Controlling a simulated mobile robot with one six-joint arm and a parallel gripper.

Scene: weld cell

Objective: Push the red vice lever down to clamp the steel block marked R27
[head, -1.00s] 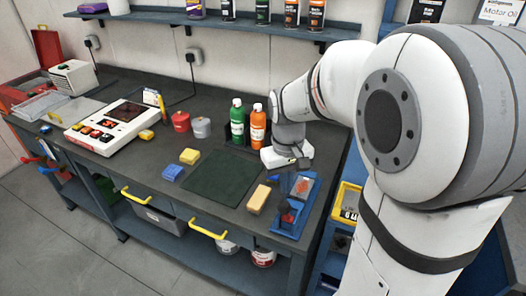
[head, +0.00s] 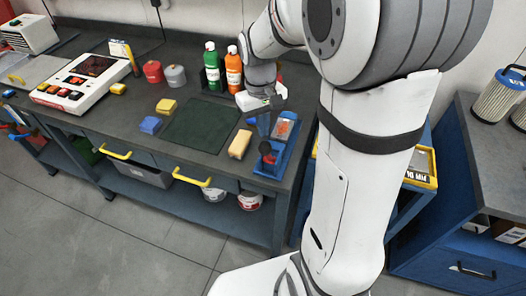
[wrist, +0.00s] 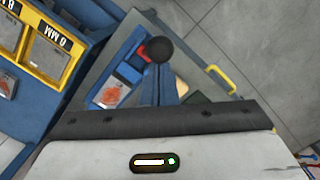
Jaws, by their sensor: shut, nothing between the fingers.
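The blue vice (head: 272,168) is at the right front end of the bench. The steel block (head: 284,129) lies in it with a reddish-orange marking; R27 is not readable. In the wrist view the block (wrist: 111,94) is left of my fingers. The lever's dark round knob (head: 265,147) stands above the vice's front part; in the wrist view the knob (wrist: 159,49) is just beyond my fingertips. Most of the red lever is hidden. My gripper (head: 263,131) is shut and empty, pointing down behind the knob; its fingers (wrist: 158,70) seem close to it. Contact cannot be told.
A yellow block (head: 240,144) and a dark green mat (head: 201,126) lie left of the vice. Green (head: 211,66) and orange (head: 234,69) bottles stand behind. Yellow-rimmed bins (wrist: 45,45) are beside the bench. The floor in front is clear.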

